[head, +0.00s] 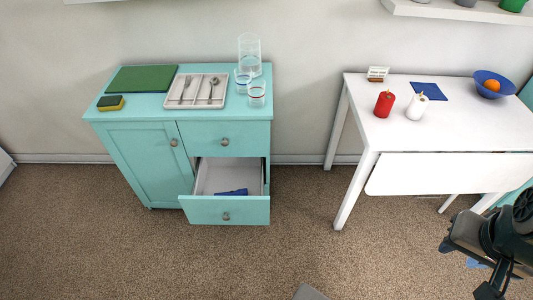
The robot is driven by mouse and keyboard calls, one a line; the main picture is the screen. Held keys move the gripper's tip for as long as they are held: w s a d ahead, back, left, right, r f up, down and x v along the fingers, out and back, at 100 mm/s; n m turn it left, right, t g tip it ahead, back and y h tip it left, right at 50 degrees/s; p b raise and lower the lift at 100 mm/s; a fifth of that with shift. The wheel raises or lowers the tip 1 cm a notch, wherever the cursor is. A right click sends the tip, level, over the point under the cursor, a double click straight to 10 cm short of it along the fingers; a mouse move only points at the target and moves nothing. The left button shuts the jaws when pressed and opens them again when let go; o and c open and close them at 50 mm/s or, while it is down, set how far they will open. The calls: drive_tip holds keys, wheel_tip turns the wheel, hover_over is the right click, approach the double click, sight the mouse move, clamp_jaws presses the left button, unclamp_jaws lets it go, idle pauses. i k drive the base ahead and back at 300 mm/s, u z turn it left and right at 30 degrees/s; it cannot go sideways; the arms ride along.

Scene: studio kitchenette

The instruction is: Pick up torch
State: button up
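A blue object (232,192), which looks like the torch, lies in the open lower drawer (225,210) of the turquoise cabinet. It is near the drawer's front panel, and its lower side is partly hidden by that panel. My gripper (492,288) is at the bottom right corner of the head view, far to the right of the drawer and below the white table. It is dark and partly cut off by the frame, so I cannot tell whether its fingers are apart.
The cabinet top (150,105) holds a green board, a sponge, a cutlery tray (198,90), a jug and two glasses. The white table (440,130) with a hanging leaf holds two candles and a blue bowl (488,92). Carpet between cabinet and table is clear.

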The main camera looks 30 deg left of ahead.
sight(240, 192)
drive_tip(key=i, duration=0.4)
drive_tip(key=u, duration=5.15)
drive_tip(key=k, duration=1.65)
drive_tip(key=z, duration=1.5)
